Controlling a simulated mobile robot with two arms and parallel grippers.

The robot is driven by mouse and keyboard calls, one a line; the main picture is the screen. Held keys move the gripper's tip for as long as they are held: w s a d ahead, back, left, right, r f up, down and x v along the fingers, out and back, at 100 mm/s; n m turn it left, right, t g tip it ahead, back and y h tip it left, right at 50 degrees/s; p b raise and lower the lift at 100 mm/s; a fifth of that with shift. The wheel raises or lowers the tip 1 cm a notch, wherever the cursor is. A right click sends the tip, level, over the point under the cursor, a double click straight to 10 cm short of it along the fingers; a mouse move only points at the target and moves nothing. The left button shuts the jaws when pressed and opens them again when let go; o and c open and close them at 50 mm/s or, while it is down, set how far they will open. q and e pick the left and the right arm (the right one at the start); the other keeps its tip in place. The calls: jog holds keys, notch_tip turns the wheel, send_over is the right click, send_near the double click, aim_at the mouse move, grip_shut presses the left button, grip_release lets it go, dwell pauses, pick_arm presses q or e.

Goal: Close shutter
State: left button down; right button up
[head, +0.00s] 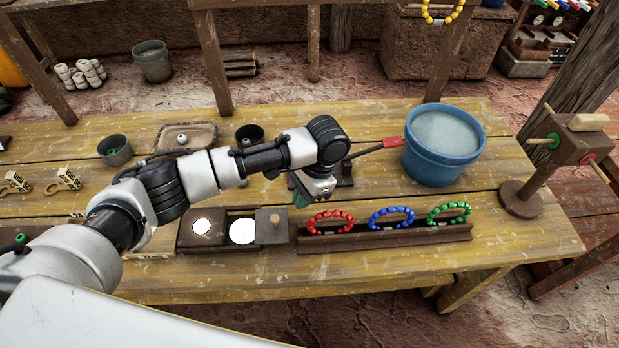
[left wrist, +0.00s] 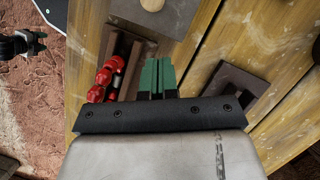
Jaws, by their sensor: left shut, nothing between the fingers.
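The shutter is a grey-brown sliding panel (head: 270,236) with a pale wooden knob (head: 275,219). It sits at the right end of a dark wooden frame (head: 217,244), leaving the large white disc (head: 242,231) beside it uncovered. The panel (left wrist: 178,16) and knob (left wrist: 152,4) also show at the top of the left wrist view. My left gripper (head: 300,199) has green fingertips (left wrist: 157,76), pressed together and empty. It is above and right of the shutter, apart from it. What looks like my right gripper (left wrist: 38,40) shows small in the left wrist view; its jaw state is unclear.
A dark rack (head: 390,240) with red (head: 331,222), blue (head: 391,217) and green bead rings (head: 449,212) stands just right of the shutter. A blue bucket (head: 440,160) stands behind it. A wooden stand (head: 555,160) is at the table's right end. The front table strip is clear.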

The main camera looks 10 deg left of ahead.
aim_at(256, 221)
pick_arm(q)
jog(key=s+a+p, duration=0.1)
jog(key=s+a, duration=0.1)
jog(key=shift+s+a+r, duration=0.1)
jog(key=shift+s+a, duration=0.2)
jog(key=shift+a, duration=0.05)
jog(key=shift+s+a, duration=0.15)
jog(key=a+p, duration=0.2)
jog(key=s+a+p, duration=0.1)
jog(key=a+p, duration=0.1)
jog(key=s+a+p, duration=0.1)
jog(key=a+p, duration=0.1)
jog(key=shift+a+r, duration=0.1)
jog(key=shift+a, duration=0.05)
jog(key=shift+a+f, duration=0.2)
jog(key=shift+a, duration=0.2)
pick_arm(e)
notch_tip(256, 221, up, 7)
jog(key=w, duration=0.1)
jog(key=shift+d+r, duration=0.15)
jog(key=shift+r, duration=0.05)
pick_arm(q)
jog(key=shift+d, duration=0.1)
